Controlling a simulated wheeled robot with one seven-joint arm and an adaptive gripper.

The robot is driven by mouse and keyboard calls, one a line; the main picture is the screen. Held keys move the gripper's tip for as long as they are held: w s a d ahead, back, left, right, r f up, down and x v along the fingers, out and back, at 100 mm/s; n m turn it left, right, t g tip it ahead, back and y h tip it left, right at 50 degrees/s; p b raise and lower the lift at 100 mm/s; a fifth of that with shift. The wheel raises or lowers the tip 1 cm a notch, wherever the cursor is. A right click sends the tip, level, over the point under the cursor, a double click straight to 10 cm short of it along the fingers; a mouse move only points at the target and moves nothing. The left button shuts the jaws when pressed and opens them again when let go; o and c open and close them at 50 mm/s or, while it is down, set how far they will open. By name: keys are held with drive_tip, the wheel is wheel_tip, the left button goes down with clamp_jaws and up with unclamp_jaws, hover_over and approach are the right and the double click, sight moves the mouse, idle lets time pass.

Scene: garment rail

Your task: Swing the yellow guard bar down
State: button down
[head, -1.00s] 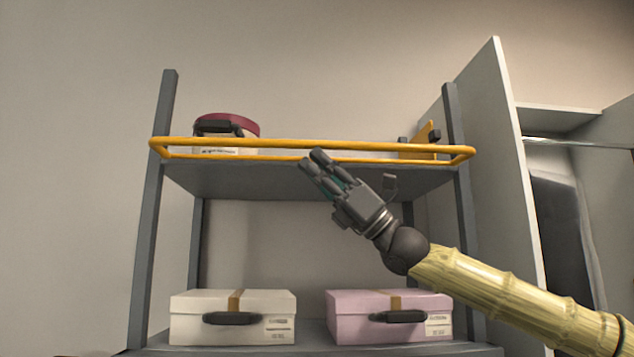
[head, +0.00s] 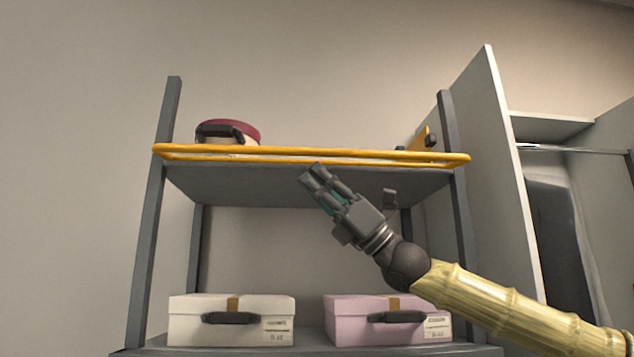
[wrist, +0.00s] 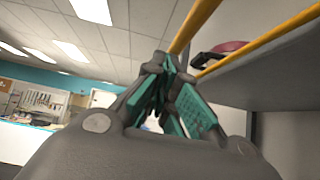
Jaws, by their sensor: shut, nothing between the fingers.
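The yellow guard bar (head: 230,150) is a long loop across the front of the upper shelf (head: 250,182). In the head view it looks nearly flat, its two long rails close together, sticking out at about shelf level. My gripper (head: 311,169) is shut and empty, its fingertips just below the middle of the bar. In the wrist view my gripper (wrist: 165,75) has its teal-padded fingers together, and the yellow bar (wrist: 195,25) runs close behind and above the tips. I cannot tell whether the fingers touch it.
A round box with a dark red lid (head: 228,130) stands on the upper shelf. A yellow bracket (head: 420,139) is at its right end. A white box (head: 232,320) and a pink box (head: 385,320) sit on the lower shelf. A tall grey panel (head: 490,150) stands at the right.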

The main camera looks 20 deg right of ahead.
drive_tip(key=s+b+v, duration=0.1)
drive_tip(key=b+v, duration=0.1)
drive_tip(key=v, duration=0.8)
drive_tip(key=shift+b, duration=0.35)
drive_tip(key=shift+s+a+f, duration=0.1)
drive_tip(key=shift+a+f, duration=0.05)
drive_tip(key=shift+f, duration=0.1)
